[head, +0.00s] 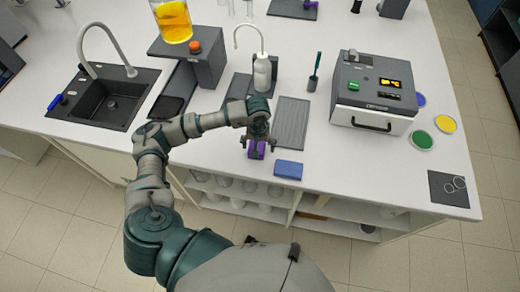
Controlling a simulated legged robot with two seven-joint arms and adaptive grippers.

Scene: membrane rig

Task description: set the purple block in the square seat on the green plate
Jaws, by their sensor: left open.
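The purple block (257,153) is near the front edge of the white bench. My left gripper (257,146) is open right over it, with its fingers around or close beside the block; I cannot tell whether they touch it. The gripper hides part of the block. A round green plate (421,140) lies flat at the right, in front of the grey machine's right side; no square seat can be made out on it at this size. My right gripper is not in view.
A blue block (288,169) lies right of my left gripper, near the edge. A grey ribbed tray (292,123) and a white bottle (262,73) stand behind. The grey machine (372,92) stands between gripper and plate. Yellow (445,124) and blue (419,100) discs lie by the plate.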

